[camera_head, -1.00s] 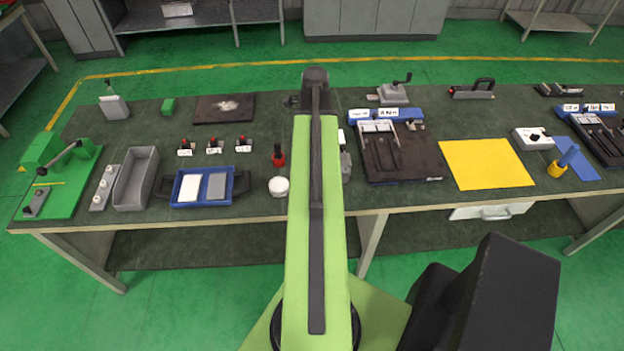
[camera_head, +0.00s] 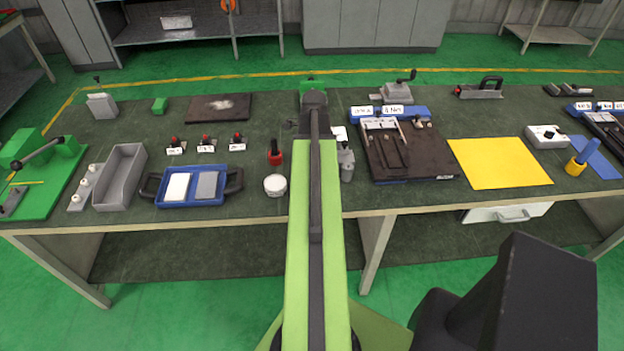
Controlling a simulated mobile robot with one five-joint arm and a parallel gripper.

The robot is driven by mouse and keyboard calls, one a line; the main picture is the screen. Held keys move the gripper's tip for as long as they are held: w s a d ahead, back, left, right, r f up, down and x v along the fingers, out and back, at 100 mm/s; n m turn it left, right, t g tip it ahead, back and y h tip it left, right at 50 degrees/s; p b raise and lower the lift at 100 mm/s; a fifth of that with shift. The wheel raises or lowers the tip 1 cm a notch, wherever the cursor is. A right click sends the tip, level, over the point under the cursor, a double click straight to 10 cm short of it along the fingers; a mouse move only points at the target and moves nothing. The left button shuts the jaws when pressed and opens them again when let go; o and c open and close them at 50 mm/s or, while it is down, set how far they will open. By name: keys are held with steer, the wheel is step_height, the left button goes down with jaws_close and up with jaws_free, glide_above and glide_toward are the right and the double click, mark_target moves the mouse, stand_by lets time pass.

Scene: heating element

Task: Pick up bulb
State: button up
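No bulb can be made out for certain. A grey strip (camera_head: 84,188) at the left of the table carries several small white rounded pieces (camera_head: 88,182), which may be bulbs. They are too small to tell. My green arm stretches forward over the table's middle, and its dark joint (camera_head: 313,102) shows at the far end. My gripper is hidden behind the arm, so its fingers do not show.
The long dark-topped table (camera_head: 420,205) spans the view. A grey bin (camera_head: 121,178), blue tray (camera_head: 193,187), white round jar (camera_head: 275,185), black fixture (camera_head: 410,150) and yellow sheet (camera_head: 498,163) stand on it. Green floor lies in front.

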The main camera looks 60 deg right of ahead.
steer(key=shift+f, duration=0.1)
steer(key=shift+c, duration=0.5)
jaws_close()
steer(key=shift+p, duration=0.3)
